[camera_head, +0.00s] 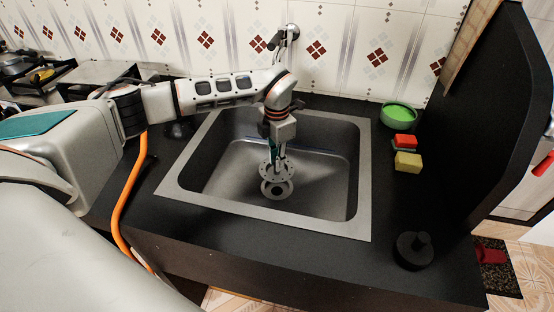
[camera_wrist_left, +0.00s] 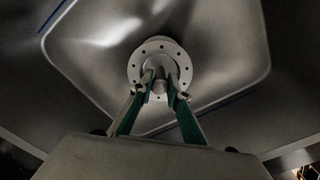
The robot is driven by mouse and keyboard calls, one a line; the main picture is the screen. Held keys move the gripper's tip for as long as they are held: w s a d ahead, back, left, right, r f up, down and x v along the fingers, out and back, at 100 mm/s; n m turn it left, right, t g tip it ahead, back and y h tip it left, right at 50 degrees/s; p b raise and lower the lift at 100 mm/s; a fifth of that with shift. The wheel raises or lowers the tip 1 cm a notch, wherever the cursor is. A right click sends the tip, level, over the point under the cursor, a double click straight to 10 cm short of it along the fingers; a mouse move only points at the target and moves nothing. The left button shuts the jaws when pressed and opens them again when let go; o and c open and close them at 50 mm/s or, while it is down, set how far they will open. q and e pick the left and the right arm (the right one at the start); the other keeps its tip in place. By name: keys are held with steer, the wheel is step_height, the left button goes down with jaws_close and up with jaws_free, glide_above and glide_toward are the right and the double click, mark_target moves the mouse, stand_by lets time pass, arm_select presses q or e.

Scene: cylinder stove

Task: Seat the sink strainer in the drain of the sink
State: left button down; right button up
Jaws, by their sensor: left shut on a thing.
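The metal sink (camera_head: 240,165) is set in the black counter, and its drain (camera_head: 277,190) shows as a light ring with a dark centre in the basin floor. My left gripper (camera_head: 277,158) reaches down into the basin, shut on the sink strainer (camera_head: 267,171), a light disc with holes around its rim. The strainer appears above the drain, slightly towards the back; the exact gap is hard to tell. In the left wrist view, the fingers (camera_wrist_left: 160,92) grip the middle of the strainer (camera_wrist_left: 138,66), which hides the drain. My right gripper is not in view.
A green bowl (camera_head: 398,116), a red sponge (camera_head: 404,141) and a yellow sponge (camera_head: 408,162) sit right of the sink. A black round object (camera_head: 413,250) stands at the front right. The tap (camera_head: 284,38) is on the tiled back wall. The basin is otherwise empty.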

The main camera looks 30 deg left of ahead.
arm_select(q)
steer(key=shift+r+p, duration=0.15)
steer(key=shift+p, duration=0.15)
steer(key=shift+f, duration=0.7)
steer(key=shift+f+b, duration=0.45)
steer(key=shift+f, duration=1.1)
steer(key=shift+f+b, duration=0.4)
steer(key=shift+f, duration=0.4)
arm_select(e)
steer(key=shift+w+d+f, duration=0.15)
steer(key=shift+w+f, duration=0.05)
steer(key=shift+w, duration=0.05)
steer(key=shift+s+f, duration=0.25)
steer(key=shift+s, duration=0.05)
arm_select(q)
steer(key=shift+p, duration=0.7)
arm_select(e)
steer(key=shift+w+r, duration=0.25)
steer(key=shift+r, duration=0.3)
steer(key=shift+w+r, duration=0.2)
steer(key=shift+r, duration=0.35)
